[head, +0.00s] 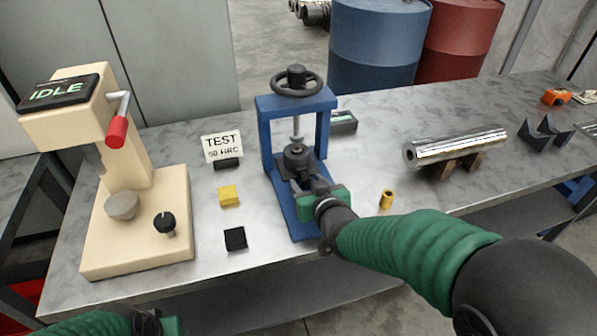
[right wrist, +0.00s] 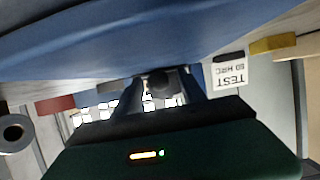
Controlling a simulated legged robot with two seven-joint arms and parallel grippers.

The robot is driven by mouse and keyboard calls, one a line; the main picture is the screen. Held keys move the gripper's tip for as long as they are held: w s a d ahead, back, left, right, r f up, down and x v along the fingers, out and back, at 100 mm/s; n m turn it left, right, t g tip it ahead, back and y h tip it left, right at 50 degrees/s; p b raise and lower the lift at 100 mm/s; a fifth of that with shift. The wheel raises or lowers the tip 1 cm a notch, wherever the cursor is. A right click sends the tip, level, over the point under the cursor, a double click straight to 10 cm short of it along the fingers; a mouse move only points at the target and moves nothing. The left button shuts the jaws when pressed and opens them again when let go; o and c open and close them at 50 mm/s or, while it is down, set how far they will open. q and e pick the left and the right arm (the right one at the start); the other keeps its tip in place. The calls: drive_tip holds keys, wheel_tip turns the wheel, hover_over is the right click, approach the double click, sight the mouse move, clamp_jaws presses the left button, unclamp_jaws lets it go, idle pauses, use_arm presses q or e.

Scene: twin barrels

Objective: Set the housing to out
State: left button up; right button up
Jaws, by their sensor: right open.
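The blue press (head: 268,140) stands mid-bench with a dark handwheel (head: 297,82) on top and a screw pointing down. A dark round piece, which looks like the housing (head: 297,157), sits under the screw inside the frame. My right gripper (head: 299,180) reaches into the front of the press, open, just in front of this piece. In the right wrist view a dark rounded part (right wrist: 158,84) shows between the fingers (right wrist: 165,95); I cannot tell whether they touch it. My left gripper (head: 150,322) shows only partly at the bottom left edge, its fingers unclear.
A cream tester (head: 140,235) reading IDLE stands left. A TEST 50 HRC card (head: 222,148), yellow block (head: 228,196) and black block (head: 235,239) lie between it and the press. A brass cylinder (head: 387,198) and a steel shaft on supports (head: 455,148) are to the right.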

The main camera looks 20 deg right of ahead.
drive_tip(key=shift+w+d, duration=0.15)
drive_tip(key=shift+d, duration=0.05)
drive_tip(key=shift+s+a+r, duration=0.1)
drive_tip(key=shift+s, duration=0.1)
drive_tip(key=shift+w+a, duration=0.1)
drive_tip(key=shift+a, duration=0.05)
drive_tip(key=c, duration=0.5)
clamp_jaws()
idle(0.5)
